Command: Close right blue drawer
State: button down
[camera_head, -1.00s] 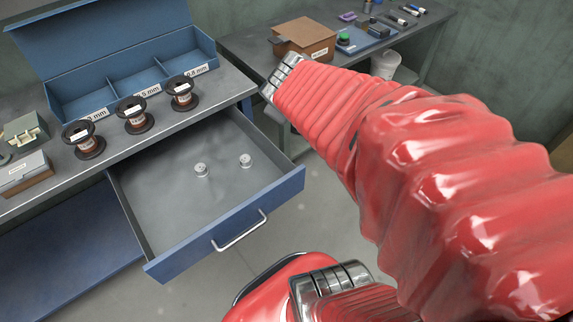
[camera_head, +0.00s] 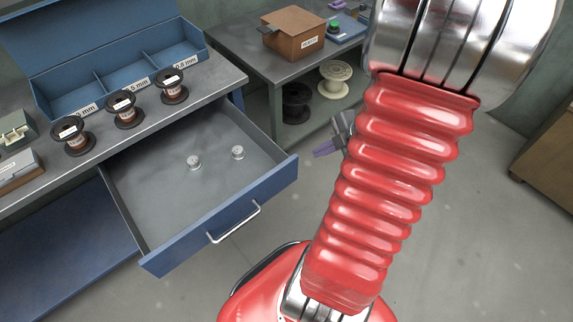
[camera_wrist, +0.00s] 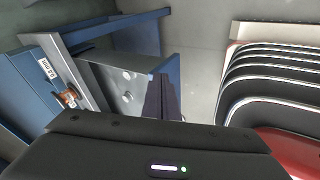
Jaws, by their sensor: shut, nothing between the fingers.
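The blue drawer (camera_head: 218,212) is pulled out from under the grey workbench. Its front panel has a silver bar handle (camera_head: 234,222). Two small metal weights (camera_head: 195,162) lie on its grey floor. My gripper (camera_head: 323,149) shows in the head view just right of the drawer, partly hidden behind my red arm, with purple fingertips. In the wrist view its dark fingers (camera_wrist: 163,98) are together and empty. The open drawer (camera_wrist: 128,85) lies beyond them, to their left. No contact between gripper and drawer is visible.
Three copper spools (camera_head: 122,110) stand on the workbench before a blue open box (camera_head: 100,75) with compartments. A second table (camera_head: 270,62) holds a brown box (camera_head: 294,34); a cream spool (camera_head: 335,78) and a black spool (camera_head: 297,102) are beneath it. Floor right of the drawer is clear.

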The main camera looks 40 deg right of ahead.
jog(key=s+a+f+n+y, duration=0.1)
jog(key=s+a+f+y, duration=0.1)
jog(key=s, duration=0.3)
jog(key=shift+s+a+f+g+y, duration=0.3)
jog(key=shift+a+g, duration=0.1)
jog(key=shift+a, duration=0.15)
jog(key=shift+w, duration=0.1)
send_near(284, 183)
notch_tip(284, 183, down, 3)
jog(key=s+a, duration=0.2)
jog(key=shift+w+d+f, duration=0.1)
jog(key=shift+w, duration=0.9)
jog(key=shift+w+d+f, duration=0.1)
jog(key=shift+w+f, duration=0.05)
jog(key=shift+w, duration=0.85)
